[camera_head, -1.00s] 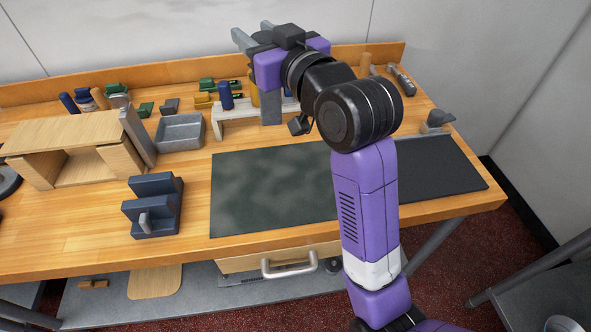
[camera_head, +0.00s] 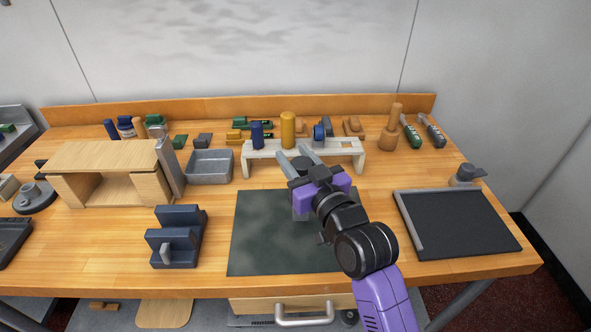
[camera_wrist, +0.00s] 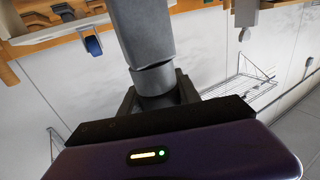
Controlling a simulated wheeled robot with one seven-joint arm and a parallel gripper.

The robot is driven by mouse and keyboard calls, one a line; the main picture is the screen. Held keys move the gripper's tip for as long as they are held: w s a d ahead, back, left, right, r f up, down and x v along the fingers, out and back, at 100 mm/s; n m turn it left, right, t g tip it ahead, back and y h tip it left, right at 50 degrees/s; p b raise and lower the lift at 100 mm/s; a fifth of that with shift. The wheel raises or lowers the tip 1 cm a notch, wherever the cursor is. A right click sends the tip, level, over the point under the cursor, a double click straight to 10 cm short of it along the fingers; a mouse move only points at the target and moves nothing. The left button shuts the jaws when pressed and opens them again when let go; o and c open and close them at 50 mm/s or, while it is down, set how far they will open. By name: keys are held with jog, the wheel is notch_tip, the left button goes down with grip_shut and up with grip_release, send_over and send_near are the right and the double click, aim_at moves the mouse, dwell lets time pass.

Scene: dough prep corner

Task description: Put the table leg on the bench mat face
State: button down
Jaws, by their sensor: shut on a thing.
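The bench mat (camera_head: 262,245) is a dark, mottled green-grey sheet lying flat on the wooden bench in the head view. My gripper (camera_head: 300,163) is over its back right part, fingers pointing toward the back. In the wrist view the table leg (camera_wrist: 143,30) shows as a grey squared shaft with a round darker neck at the gripper. My wrist hides part of the leg, and I cannot tell whether its lower end touches the mat.
A pale rack (camera_head: 357,160) with blue and yellow cylinders stands close behind my gripper. A dark blue stepped block (camera_head: 178,240) is left of the mat, a grey tray (camera_head: 210,167) behind left, and a black board (camera_head: 460,225) on the right. The mat's front left is clear.

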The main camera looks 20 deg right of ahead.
jog(key=shift+f, duration=1.7)
jog(key=shift+f, duration=0.2)
jog(key=c, duration=0.9)
grip_release()
jog(key=shift+o, duration=0.2)
jog(key=shift+r, duration=0.1)
jog(key=s+d+b, duration=0.1)
jog(key=s, duration=1.1)
jog(key=shift+b, duration=0.35)
